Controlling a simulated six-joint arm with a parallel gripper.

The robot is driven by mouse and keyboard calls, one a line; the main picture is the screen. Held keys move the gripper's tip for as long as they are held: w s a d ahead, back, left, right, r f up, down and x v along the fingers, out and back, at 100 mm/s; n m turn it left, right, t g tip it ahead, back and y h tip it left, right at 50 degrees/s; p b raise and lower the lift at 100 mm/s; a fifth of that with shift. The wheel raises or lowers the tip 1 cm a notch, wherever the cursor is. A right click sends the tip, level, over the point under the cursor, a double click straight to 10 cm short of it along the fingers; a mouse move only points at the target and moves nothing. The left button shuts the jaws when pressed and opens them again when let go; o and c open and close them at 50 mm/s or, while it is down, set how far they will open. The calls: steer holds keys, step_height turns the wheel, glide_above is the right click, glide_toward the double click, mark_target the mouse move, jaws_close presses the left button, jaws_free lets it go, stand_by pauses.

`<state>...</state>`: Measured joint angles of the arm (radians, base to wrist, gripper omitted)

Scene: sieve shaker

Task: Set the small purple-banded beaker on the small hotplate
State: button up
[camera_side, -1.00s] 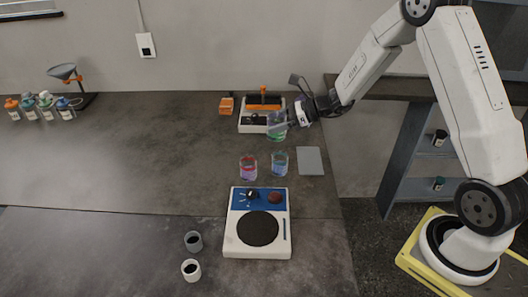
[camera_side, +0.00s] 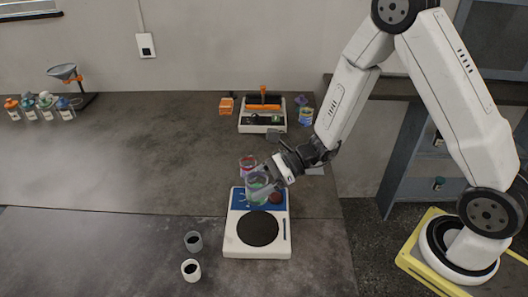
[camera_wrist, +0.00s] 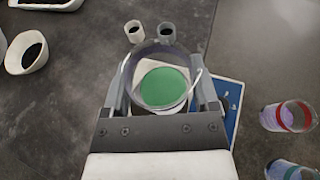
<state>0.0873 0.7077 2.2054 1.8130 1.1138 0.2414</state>
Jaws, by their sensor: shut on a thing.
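My gripper (camera_side: 268,178) is shut on a glass beaker (camera_side: 257,187) with green contents. A purplish tint shows around its upper part. In the wrist view the held beaker (camera_wrist: 163,86) sits between the two fingers, roughly upright, its green contents seen from above. The white hotplate (camera_side: 230,244) has a round black plate (camera_side: 258,230) and a blue panel with knobs. In the side view the beaker overlaps the blue panel, behind the black plate, and appears held above it. In the wrist view the blue panel (camera_wrist: 233,98) shows behind the right finger; the beaker hides much of the hotplate.
A red-banded beaker (camera_side: 247,163) stands behind the hotplate. Two small cups (camera_side: 193,241) (camera_side: 191,270) stand left of it. At the back are another beaker (camera_side: 305,116) and a white device (camera_side: 262,122) with orange parts. The table's left middle is clear.

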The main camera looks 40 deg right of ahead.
mark_target(267, 198)
steer(key=shift+s+a+f+n+g, duration=0.2)
steer(key=shift+s+a+n+g, duration=0.15)
steer(key=shift+s+a, duration=0.45)
steer(key=shift+f, duration=0.1)
steer(key=shift+f, duration=2.1)
steer(key=shift+f, duration=1.8)
steer(key=shift+f, duration=0.15)
steer(key=o, duration=1.2)
steer(key=shift+c, duration=0.2)
